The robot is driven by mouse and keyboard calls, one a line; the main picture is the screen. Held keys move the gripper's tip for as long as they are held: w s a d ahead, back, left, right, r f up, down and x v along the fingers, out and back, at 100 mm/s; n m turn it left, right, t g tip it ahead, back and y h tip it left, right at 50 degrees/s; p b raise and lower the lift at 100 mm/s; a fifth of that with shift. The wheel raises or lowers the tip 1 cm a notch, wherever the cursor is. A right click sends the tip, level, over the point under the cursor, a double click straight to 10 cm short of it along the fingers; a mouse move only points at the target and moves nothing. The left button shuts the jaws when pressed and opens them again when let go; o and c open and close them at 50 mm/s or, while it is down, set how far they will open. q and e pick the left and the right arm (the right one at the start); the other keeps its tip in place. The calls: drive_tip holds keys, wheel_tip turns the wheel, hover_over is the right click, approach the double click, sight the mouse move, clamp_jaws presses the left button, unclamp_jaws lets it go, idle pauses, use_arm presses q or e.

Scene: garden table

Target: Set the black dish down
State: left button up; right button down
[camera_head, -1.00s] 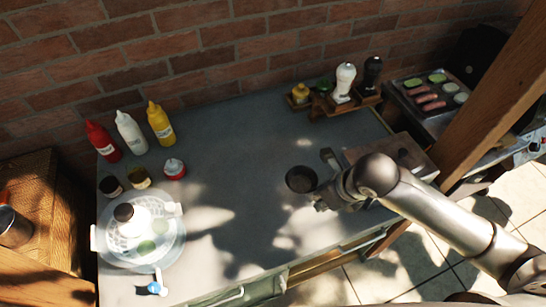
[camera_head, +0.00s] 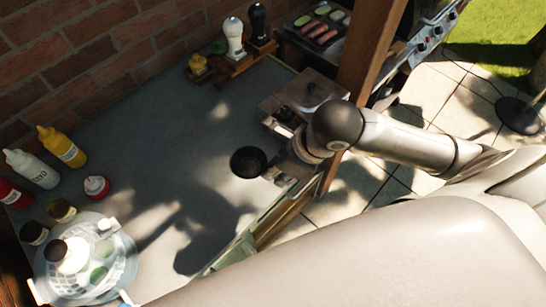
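The black dish (camera_head: 249,162) is a small round bowl, upright on or just above the grey tabletop (camera_head: 185,130), near the table's front right part. My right gripper (camera_head: 277,150) is just right of the dish. Its two fingers look spread apart, with the lower finger close to the dish's right rim. I cannot tell whether that finger touches the rim. The dish's underside is hidden. My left gripper is not in view.
A board with a knobbed item (camera_head: 306,92) lies just behind my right gripper. A wooden caddy (camera_head: 237,62) with shakers stands at the back. A wooden post (camera_head: 370,50) rises at right.

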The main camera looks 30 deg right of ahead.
drive_tip(key=w+d+f+b, duration=0.1)
drive_tip(key=w+f+b, duration=0.1)
drive_tip(key=w, duration=0.1)
drive_tip(key=w+d+f+b, duration=0.1)
drive_tip(key=w+f+b, duration=0.1)
drive_tip(key=w+f, duration=0.1)
drive_tip(key=w+d+f+b, duration=0.2)
drive_tip(key=w, duration=0.1)
drive_tip(key=shift+w+f, duration=0.25)
drive_tip(key=shift+w+d+f, duration=0.1)
drive_tip(key=shift+w+f, duration=0.2)
drive_tip(key=shift+f, duration=0.2)
wheel_tip(320, 180, down, 3)
drive_tip(key=shift+w+r+p, duration=0.1)
drive_tip(key=shift+p, duration=0.75)
drive_tip(key=shift+f, duration=0.2)
drive_tip(key=shift+f, duration=0.1)
